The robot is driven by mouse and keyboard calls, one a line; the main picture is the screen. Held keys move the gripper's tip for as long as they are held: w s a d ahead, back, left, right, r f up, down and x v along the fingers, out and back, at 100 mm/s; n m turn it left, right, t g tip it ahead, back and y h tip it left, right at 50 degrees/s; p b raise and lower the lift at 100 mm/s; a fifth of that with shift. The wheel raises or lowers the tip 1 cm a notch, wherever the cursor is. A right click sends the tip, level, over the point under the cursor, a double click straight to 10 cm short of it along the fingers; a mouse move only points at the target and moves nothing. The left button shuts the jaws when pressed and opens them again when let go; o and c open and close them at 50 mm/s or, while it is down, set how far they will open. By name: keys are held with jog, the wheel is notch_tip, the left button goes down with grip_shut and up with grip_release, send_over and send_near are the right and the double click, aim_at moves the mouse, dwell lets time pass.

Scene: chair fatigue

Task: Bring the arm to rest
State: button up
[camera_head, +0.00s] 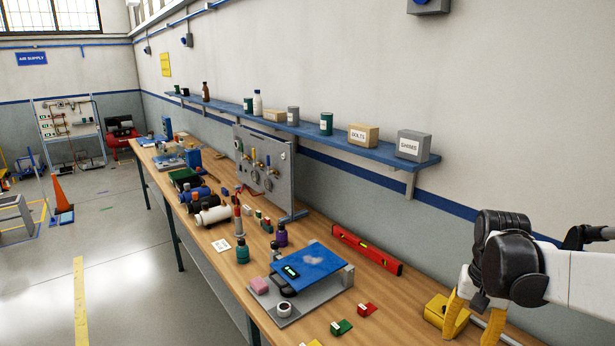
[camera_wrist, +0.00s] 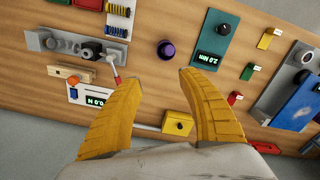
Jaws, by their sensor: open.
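My gripper (camera_head: 474,320) is at the lower right of the head view, with yellow fingers hanging down from a black and white wrist over the near end of the workbench (camera_head: 315,328). In the wrist view my gripper (camera_wrist: 158,95) shows two yellow fingers spread wide apart. Nothing is between them but bench top and things farther below. A yellow box (camera_head: 444,314) is close beside the fingers in the head view. It also shows between the fingers in the wrist view (camera_wrist: 178,123), apart from them. My arm reaches in from the right edge.
The bench carries a blue-topped device (camera_head: 312,265), a red level (camera_head: 366,250), small red and green blocks, bottles and an upright grey panel (camera_head: 262,165). A wall shelf (camera_head: 375,151) with boxes runs above. Open floor (camera_head: 125,275) is at the left.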

jog(key=shift+r, duration=0.4)
jog(key=s+a+f+n+t+b, duration=0.5)
jog(key=s+a+f+t+b, duration=0.2)
jog(key=s+a+f+b, duration=0.3)
jog(key=a+b, duration=0.3)
jog(key=b, duration=0.1)
jog(key=shift+s+a+b, duration=0.25)
jog(key=shift+s+b, duration=0.05)
jog(key=shift+s, duration=0.1)
jog(key=shift+f, duration=0.1)
dwell(0.9)
